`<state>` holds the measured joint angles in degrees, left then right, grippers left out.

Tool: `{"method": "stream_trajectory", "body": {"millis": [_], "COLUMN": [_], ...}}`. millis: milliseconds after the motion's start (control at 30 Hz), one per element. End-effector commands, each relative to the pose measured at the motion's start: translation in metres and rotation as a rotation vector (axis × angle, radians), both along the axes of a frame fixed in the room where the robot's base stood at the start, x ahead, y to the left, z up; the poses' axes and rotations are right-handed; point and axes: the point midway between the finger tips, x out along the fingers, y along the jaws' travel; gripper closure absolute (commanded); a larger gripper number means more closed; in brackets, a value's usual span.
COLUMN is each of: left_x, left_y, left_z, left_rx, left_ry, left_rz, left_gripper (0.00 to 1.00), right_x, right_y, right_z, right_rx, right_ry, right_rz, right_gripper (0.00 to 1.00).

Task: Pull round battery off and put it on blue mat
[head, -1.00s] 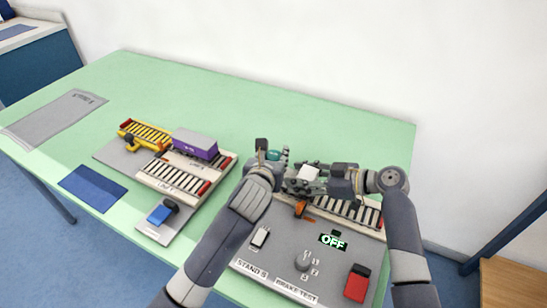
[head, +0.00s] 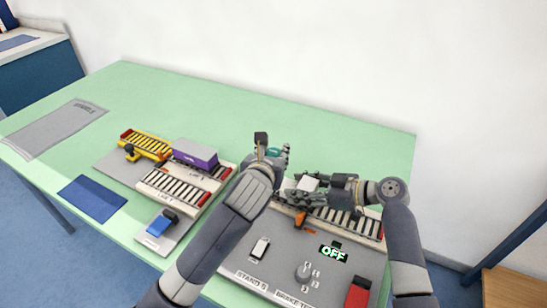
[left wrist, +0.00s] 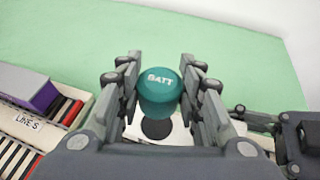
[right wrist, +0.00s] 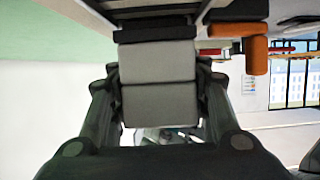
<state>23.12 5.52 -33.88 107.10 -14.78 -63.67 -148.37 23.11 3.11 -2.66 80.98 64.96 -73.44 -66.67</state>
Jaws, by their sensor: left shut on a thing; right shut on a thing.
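The round teal battery (left wrist: 160,92), marked BATT, is between the fingers of my left gripper (left wrist: 160,85), which is shut on it. In the head view, the battery (head: 285,150) is partly hidden by my left gripper (head: 272,152). Below it, the left wrist view shows a dark round spot on a white surface; the battery looks apart from it. My right gripper (head: 322,186) is shut on a white-grey block (head: 307,183), which fills the right wrist view (right wrist: 158,85). The blue mat (head: 92,198) lies bare at the table's left front.
A grey panel with an OFF display (head: 333,253) lies in front. The back of the table is clear.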

Motion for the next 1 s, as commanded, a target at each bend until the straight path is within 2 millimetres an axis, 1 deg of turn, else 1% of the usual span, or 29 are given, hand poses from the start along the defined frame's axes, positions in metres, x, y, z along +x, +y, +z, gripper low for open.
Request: {"method": "stream_trajectory", "body": {"millis": [67,100,200,533,633,767,1000], "left_x": [0.0,0.0,0.0,0.0,0.0,0.0,0.0], "left_y": [0.0,0.0,0.0,0.0,0.0,0.0,0.0], "left_z": [0.0,0.0,0.0,0.0,0.0,0.0,0.0], "left_rx": [0.0,0.0,0.0,0.0,0.0,0.0,0.0], "left_ry": [0.0,-0.001,-0.001,-0.001,-0.001,-0.001,-0.001], "left_rz": [0.0,0.0,0.0,0.0,0.0,0.0,0.0], "left_gripper": [0.95,0.95,0.95,0.95,0.95,0.95,0.95], "right_x": [0.0,0.0,0.0,0.0,-0.002,-0.008,-0.027], "right_y": [0.0,0.0,0.0,-0.001,-0.006,-0.023,-0.067], "right_z": [-0.001,-0.001,-0.001,0.0,0.002,0.009,0.028], "right_rx": [-0.001,-0.001,-0.001,-0.001,-0.001,-0.004,-0.004], "right_ry": [0.001,0.001,0.001,0.0,0.001,-0.002,0.0], "right_rz": [0.0,0.0,0.0,0.0,-0.001,-0.003,-0.002], "right_gripper": [0.99,0.54,0.33,0.33,0.33,0.33,0.33]}}
